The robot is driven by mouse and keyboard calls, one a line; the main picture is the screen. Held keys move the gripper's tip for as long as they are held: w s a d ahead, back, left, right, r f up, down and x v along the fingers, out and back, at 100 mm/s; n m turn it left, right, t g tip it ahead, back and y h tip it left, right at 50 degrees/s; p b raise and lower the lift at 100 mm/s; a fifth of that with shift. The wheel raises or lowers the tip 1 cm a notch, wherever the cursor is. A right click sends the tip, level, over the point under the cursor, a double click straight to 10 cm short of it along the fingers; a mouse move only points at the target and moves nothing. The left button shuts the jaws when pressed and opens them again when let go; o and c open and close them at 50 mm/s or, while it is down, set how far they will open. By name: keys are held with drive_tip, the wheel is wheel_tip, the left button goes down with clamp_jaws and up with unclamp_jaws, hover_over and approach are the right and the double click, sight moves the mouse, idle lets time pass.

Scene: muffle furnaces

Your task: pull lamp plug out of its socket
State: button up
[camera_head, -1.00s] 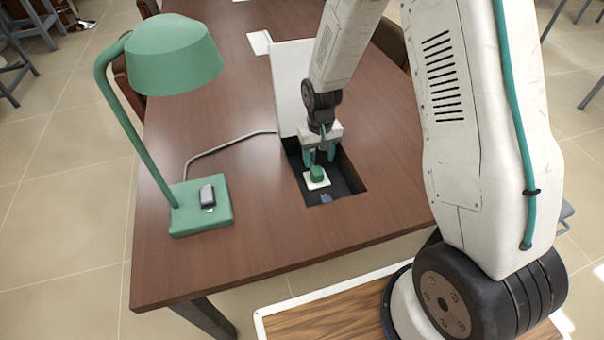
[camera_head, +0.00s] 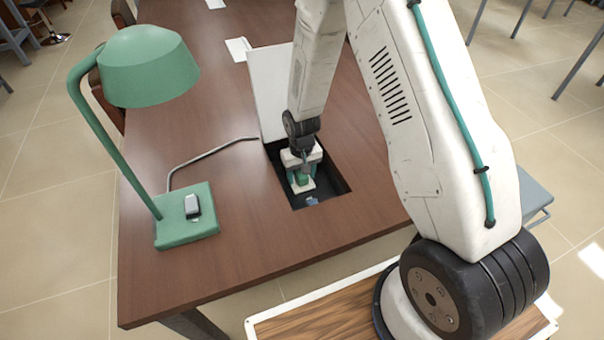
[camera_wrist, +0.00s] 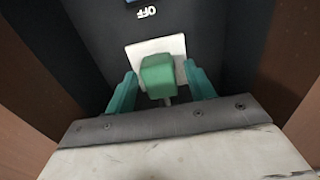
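The green lamp plug (camera_wrist: 157,75) sits in a white square socket plate (camera_wrist: 176,46) inside the dark recess in the table. My gripper (camera_wrist: 160,92) is lowered over the plug, with one teal finger on each side of it. In the wrist view gaps show between the fingers and the plug, so the gripper is open around it. In the head view my gripper (camera_head: 301,178) mostly hides the plug, and the socket plate (camera_head: 300,188) shows just below it. The green desk lamp (camera_head: 187,230) stands left of the recess, its grey cord running to the raised lid.
The white lid (camera_head: 270,88) stands raised at the back of the recess (camera_head: 335,190). A blue item (camera_head: 312,201) and "OFF" lettering (camera_wrist: 146,12) lie near the socket. A white card (camera_head: 238,48) lies farther back. The table (camera_head: 240,240) is clear in front.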

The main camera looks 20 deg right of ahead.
clamp_jaws()
drive_tip(key=shift+r, duration=1.95)
drive_tip(key=shift+o, duration=0.6)
unclamp_jaws()
wheel_tip(320, 180, up, 8)
